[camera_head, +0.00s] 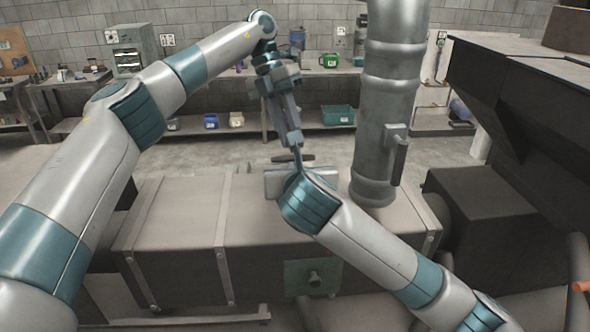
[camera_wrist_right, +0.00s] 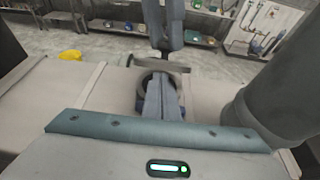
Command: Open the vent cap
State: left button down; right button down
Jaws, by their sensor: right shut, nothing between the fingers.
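A dark, flat bar-like piece that looks like the vent cap (camera_head: 307,158) lies at the far side of the long metal duct. It also shows in the right wrist view (camera_wrist_right: 178,67), just behind a dark round ring (camera_wrist_right: 141,88). My right gripper (camera_wrist_right: 160,82) is shut and empty, with its fingers in front of the ring; whether they touch it is unclear. In the head view my right wrist hides those fingers. My left gripper (camera_head: 297,150) points down close to the cap, and its fingertips (camera_wrist_right: 164,48) show above it; their opening is unclear.
The box-shaped duct (camera_head: 180,220) spans the middle, with straps and a green plate (camera_head: 313,278) on its front. A thick vertical pipe (camera_head: 390,80) rises just right of the grippers. Dark machinery (camera_head: 530,90) fills the right. Benches stand far behind, beyond clear floor.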

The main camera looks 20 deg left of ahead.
jog(key=shift+r, duration=0.1)
pick_arm(q)
jog(key=shift+s+d+f, duration=0.1)
pick_arm(e)
jog(key=shift+w+a+r, duration=0.15)
jog(key=shift+w+r, duration=0.4)
jog(key=shift+r, duration=0.2)
pick_arm(q)
jog(key=c, duration=1.5)
grip_release()
pick_arm(e)
jog(key=shift+a+r, duration=0.1)
jog(key=shift+s, duration=0.1)
